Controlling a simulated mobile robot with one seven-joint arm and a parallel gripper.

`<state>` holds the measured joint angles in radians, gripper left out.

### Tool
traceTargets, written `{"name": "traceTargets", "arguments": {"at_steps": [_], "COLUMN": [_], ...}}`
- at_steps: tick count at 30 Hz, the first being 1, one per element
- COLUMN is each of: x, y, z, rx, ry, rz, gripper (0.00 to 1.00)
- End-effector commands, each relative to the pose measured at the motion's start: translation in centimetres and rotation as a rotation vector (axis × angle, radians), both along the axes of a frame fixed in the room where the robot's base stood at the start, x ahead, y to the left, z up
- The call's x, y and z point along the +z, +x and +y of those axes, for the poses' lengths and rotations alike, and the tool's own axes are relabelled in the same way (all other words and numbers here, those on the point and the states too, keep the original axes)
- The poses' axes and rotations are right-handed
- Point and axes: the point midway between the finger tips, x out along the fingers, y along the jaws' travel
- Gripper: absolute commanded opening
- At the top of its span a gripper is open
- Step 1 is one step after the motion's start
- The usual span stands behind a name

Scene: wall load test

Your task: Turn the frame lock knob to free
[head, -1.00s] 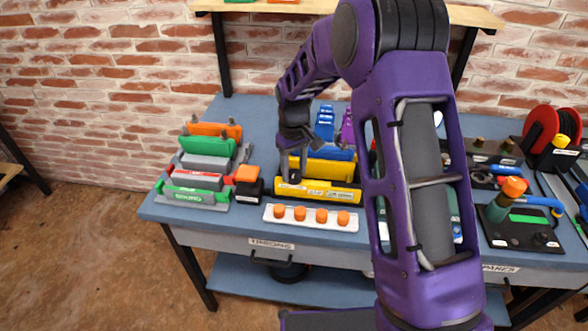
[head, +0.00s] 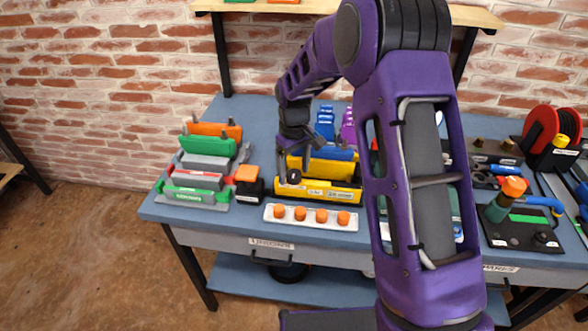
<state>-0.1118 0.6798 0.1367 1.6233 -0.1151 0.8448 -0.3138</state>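A yellow frame (head: 330,192) with small labels on its front lies on the blue workbench, left of my upper arm. A small dark round knob (head: 294,177) shows at its left end; it looks like the frame lock knob. My gripper (head: 290,174) points down at this left end, right at the knob. The fingers are small and dark, and overlap the knob in view. I cannot tell whether they touch it or how far apart they are. The knob's marking and turned position are too small to read.
A white strip with orange knobs (head: 310,217) lies in front of the yellow frame. A black block with an orange top (head: 248,182) stands to its left, near green, red and grey frames (head: 200,180). A blue part (head: 335,153) stands behind. My arm hides the bench's middle.

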Motion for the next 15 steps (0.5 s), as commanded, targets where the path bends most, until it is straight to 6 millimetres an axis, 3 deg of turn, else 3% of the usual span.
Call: {"name": "traceTargets", "arguments": {"at_steps": [8, 15], "x": [0.6, 5.3], "y": [0.0, 0.1], "z": [0.0, 0.0], "rx": [-0.001, 0.000], "ry": [0.000, 0.001], "rz": [0.000, -0.005], "gripper": [0.81, 0.81]}}
